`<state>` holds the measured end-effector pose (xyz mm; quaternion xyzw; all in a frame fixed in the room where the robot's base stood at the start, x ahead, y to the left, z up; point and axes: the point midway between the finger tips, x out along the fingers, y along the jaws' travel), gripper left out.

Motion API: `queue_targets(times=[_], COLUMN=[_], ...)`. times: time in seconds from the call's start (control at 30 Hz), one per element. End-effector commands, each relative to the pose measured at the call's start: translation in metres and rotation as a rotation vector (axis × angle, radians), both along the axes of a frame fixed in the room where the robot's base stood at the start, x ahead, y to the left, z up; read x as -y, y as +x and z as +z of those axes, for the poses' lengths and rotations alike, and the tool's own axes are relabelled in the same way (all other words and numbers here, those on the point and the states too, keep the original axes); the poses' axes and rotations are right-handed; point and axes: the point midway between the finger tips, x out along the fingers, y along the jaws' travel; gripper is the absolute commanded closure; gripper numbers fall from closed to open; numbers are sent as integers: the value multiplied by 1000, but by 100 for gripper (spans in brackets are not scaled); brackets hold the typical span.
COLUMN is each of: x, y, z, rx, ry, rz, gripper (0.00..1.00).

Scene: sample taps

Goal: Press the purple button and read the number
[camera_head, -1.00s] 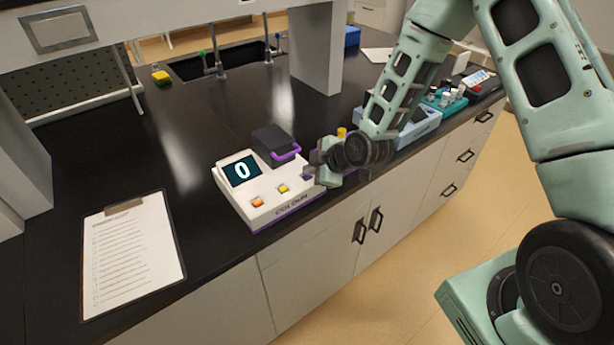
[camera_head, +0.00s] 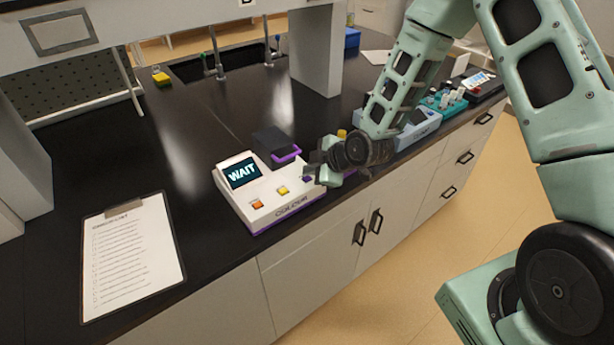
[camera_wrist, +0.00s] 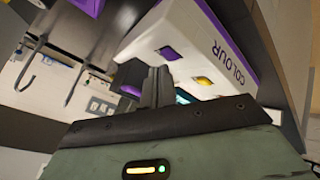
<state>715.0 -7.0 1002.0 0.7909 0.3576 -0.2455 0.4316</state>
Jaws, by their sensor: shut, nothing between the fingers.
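The white colour meter (camera_head: 262,207) with a purple base stands on the black bench. Its screen (camera_head: 242,172) reads "WAIT"; no number shows. The purple button (camera_head: 307,179) is at the right end of its button row, and it also shows in the wrist view (camera_wrist: 169,53). A yellow button (camera_head: 283,190) and an orange button (camera_head: 257,204) sit to its left. My gripper (camera_head: 311,168) is shut and empty, close by the purple button. In the wrist view my fingers (camera_wrist: 155,82) appear apart from the button and partly hide the screen.
A dark lid with a purple edge (camera_head: 286,154) rises at the meter's back. A clipboard (camera_head: 131,255) lies to the left. A pale blue device (camera_head: 418,128) and a teal rack (camera_head: 442,104) stand to the right. Sink taps (camera_head: 217,62) are at the back.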

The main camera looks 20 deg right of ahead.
Motion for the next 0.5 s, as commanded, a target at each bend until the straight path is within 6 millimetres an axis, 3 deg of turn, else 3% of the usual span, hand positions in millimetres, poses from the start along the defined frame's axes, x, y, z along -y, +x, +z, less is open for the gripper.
queue_targets(times=[0.5], x=[0], y=[0], z=[10], rx=[1], ry=[1], rz=[0], gripper=[100])
